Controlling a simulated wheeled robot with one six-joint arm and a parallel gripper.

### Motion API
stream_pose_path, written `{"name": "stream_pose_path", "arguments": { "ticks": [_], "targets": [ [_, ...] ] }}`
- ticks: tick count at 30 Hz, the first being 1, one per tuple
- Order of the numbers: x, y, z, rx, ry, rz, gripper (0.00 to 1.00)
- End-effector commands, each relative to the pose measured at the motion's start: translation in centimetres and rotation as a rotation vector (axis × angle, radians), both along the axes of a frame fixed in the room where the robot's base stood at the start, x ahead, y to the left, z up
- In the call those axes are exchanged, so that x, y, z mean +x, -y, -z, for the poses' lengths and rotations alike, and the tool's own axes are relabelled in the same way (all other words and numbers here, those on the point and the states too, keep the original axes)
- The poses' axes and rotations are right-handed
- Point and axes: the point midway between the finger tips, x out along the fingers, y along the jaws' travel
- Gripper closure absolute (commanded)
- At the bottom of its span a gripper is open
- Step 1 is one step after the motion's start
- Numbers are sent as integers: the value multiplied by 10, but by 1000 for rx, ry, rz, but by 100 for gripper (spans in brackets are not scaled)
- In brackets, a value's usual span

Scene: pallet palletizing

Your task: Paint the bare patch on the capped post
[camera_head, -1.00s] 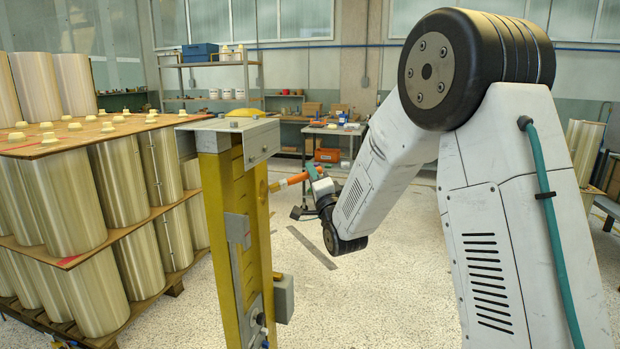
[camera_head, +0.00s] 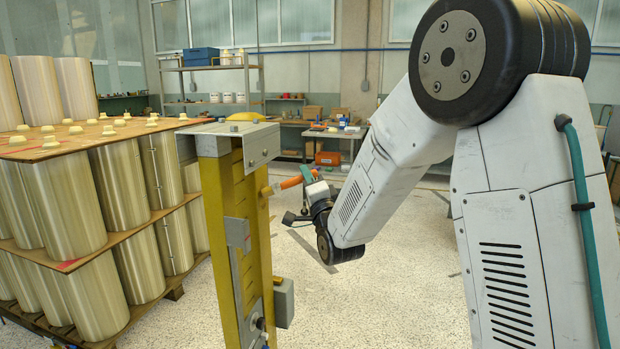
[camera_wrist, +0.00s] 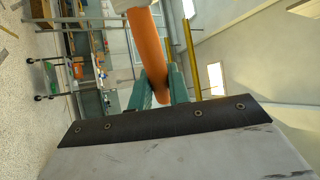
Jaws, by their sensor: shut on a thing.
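The capped post (camera_head: 211,205) is yellow and stands upright left of the middle in the head view. A grey metal cap (camera_head: 262,143) sits on its top. My gripper (camera_head: 308,174) is to the right of the post, below the cap. It is shut on the orange handle of a brush (camera_head: 290,183). The brush's pale end points left at the post's right face; I cannot tell whether it touches. In the wrist view the orange handle (camera_wrist: 150,45) sits between my teal fingers (camera_wrist: 157,90). The bare patch cannot be made out clearly.
A pallet stack of pale cylinders with brown sheets (camera_head: 95,148) stands at the left, close to the post. Grey boxes (camera_head: 284,302) stick out from the post lower down. A workbench (camera_head: 335,132) and shelving (camera_head: 210,67) stand at the back. The speckled floor right of the post is mostly clear.

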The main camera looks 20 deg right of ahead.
Motion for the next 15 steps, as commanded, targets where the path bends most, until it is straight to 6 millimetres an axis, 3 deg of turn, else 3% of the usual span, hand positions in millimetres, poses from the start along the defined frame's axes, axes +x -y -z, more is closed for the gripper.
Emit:
{"name": "stream_pose_path", "arguments": {
  "ticks": [6, 15],
  "targets": [
    [0, 0, -12, 0, 4, -5, 100],
    [14, 14, -12, 0, 4, 0, 100]
  ]
}}
